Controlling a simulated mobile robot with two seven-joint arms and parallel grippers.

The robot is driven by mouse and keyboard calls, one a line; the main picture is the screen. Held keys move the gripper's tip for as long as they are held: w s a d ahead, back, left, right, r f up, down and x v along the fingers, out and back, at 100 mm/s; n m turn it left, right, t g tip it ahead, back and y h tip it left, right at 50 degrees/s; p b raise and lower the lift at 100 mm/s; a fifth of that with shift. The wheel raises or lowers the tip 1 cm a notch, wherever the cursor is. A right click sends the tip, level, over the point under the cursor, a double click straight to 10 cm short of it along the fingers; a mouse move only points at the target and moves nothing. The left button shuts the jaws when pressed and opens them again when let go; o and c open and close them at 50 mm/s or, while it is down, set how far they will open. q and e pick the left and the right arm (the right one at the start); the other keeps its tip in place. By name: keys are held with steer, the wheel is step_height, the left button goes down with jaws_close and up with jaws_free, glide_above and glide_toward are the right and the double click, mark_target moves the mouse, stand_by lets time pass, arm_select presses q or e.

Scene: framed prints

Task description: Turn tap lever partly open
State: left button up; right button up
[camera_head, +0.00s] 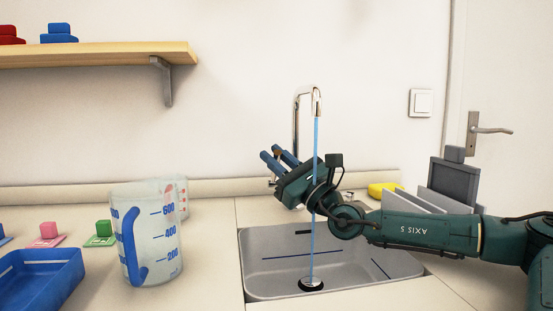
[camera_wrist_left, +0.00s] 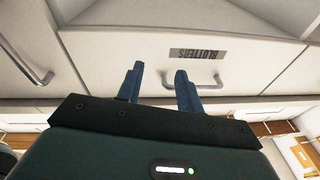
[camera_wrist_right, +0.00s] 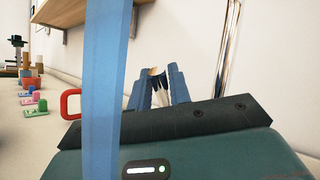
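The chrome tap (camera_head: 316,100) stands behind the sink, its spout over the basin. A blue stream of water (camera_head: 316,200) runs from the spout to the drain; it also crosses the right wrist view (camera_wrist_right: 104,90). My right gripper (camera_head: 275,156) is beside the tap, its blue fingers apart and pointing away to the left. I cannot make out the tap lever; my right gripper and wrist hide part of the tap. My left gripper (camera_wrist_left: 160,70) is open and empty in front of drawers.
A clear measuring jug (camera_head: 150,240) stands left of the sink (camera_head: 350,262), with another vessel (camera_head: 182,195) behind it. A blue tray (camera_head: 40,280) is at the left. A grey rack (camera_head: 455,180) and yellow sponge (camera_head: 383,189) are at right. A shelf (camera_head: 90,54) hangs at upper left.

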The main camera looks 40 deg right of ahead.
step_height(320, 180, up, 4)
steer(key=shift+r+p, duration=0.25)
steer(key=shift+p, duration=0.6)
step_height(320, 180, up, 4)
steer(key=shift+r+p, duration=0.25)
steer(key=shift+p, duration=0.7)
steer(key=shift+r, duration=0.55)
arm_select(q)
steer(key=shift+a+g+y, duration=0.5)
steer(key=shift+a+y, duration=0.05)
steer(key=shift+y, duration=0.05)
steer(key=shift+c, duration=0.5)
